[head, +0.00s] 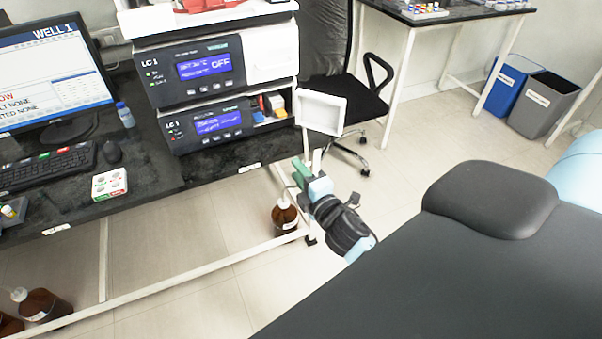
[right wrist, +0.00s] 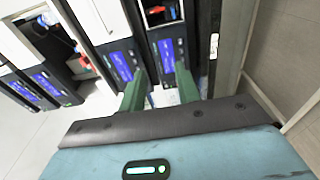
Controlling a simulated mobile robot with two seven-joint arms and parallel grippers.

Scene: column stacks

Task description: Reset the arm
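My right gripper (head: 307,160) is in front of the black bench, to the right of the two stacked LC units and below the open white door panel. In the right wrist view its two green fingers (right wrist: 161,72) stand apart with nothing visible between them, pointing toward the LC units. My left gripper is not in view. The upper LC unit (head: 222,60) has a blue screen reading OFF. The lower LC unit (head: 210,125) has an open compartment with small items inside.
The white door panel (head: 321,112) juts out above the right gripper. A brown bottle (head: 285,216) stands below the bench. A black chair (head: 330,85) stands behind; open floor lies beyond.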

